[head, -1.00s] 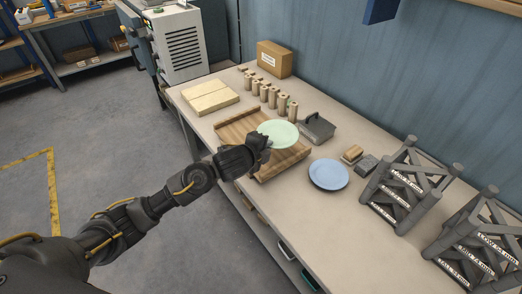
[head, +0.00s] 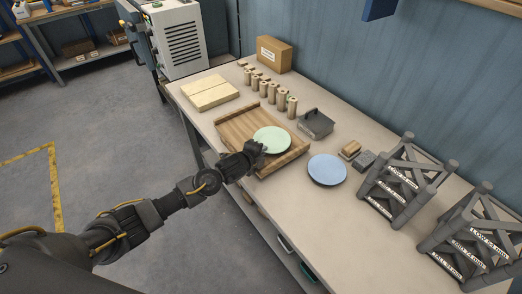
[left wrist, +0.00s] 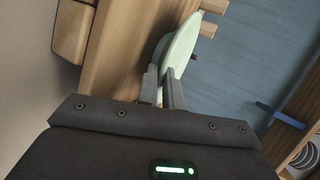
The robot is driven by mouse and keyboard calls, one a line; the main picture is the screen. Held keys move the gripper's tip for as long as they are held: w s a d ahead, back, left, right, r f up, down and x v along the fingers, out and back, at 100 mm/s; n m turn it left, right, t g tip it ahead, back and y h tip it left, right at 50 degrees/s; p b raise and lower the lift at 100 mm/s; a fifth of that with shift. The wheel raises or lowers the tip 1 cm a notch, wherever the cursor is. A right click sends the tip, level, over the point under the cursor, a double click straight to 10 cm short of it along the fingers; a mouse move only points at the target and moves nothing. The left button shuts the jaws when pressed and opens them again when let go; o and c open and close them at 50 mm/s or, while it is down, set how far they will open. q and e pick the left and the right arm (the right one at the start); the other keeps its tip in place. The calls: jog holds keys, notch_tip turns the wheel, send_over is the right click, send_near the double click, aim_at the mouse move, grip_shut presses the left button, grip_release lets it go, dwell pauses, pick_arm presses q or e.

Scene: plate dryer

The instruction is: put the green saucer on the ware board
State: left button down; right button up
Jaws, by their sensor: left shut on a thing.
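My left gripper (head: 257,150) is shut on the saucer's near rim. In the left wrist view the fingers (left wrist: 164,88) pinch the rim of the saucer (left wrist: 182,45). Whether the saucer touches the board or hangs just above it, I cannot tell. The left part of the board is bare. My right gripper is not in view.
A blue plate (head: 327,169) lies right of the board. Two grey racks (head: 403,184) stand at the right. Pale slabs (head: 210,93) lie at the left.

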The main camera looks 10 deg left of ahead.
pick_arm(q)
jog(key=c, duration=1.8)
grip_release()
jog(key=shift+r, duration=0.1)
jog(key=shift+s, duration=0.25)
jog(key=b+v, duration=0.1)
jog(key=v, duration=1)
jog(key=shift+s+a+r+b, duration=0.15)
jog(key=shift+a+b, duration=0.05)
jog(key=shift+b, duration=0.1)
